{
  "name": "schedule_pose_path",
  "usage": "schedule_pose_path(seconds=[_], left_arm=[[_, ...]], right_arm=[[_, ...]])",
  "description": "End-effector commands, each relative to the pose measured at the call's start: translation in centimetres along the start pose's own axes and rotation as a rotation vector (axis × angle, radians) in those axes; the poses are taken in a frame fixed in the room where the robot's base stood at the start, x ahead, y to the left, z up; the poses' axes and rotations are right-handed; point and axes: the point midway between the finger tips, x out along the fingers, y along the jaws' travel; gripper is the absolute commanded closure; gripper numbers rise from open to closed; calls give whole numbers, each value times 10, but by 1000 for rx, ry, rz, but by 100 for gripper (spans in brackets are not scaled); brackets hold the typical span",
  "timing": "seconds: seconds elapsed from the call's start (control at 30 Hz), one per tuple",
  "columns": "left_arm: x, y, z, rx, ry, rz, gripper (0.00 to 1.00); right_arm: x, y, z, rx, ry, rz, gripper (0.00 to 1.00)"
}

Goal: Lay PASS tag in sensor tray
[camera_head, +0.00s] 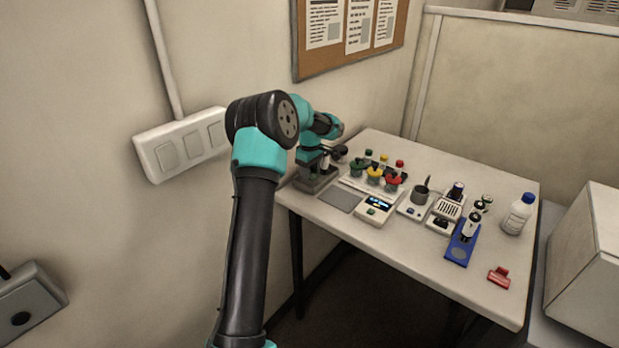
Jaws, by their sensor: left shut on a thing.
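My left arm rises from the bottom and bends over the table's far left corner. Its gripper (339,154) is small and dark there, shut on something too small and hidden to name. I cannot make out a PASS tag. A blue tray (457,254) with a pale round mark lies at the right front, with a dark-and-white cylinder (470,224) standing at its back end; I cannot tell whether it is the sensor tray. A small red object (498,277) lies to its right, apart from it. My right gripper is out of view.
The front strip is mostly clear.

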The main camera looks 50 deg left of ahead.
Motion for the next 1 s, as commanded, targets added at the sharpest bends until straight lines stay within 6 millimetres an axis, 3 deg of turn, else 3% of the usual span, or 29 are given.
schedule_pose_path(seconds=[0.43, 0.7, 1.0], left_arm=[[2, 5, -4, -1, 0, -1, 75], [32, 5, -5, 0, 0, -2, 75], [36, 5, -4, 0, 1, 0, 75]], right_arm=[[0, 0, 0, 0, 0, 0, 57], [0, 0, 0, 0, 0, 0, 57], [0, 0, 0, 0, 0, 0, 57]])
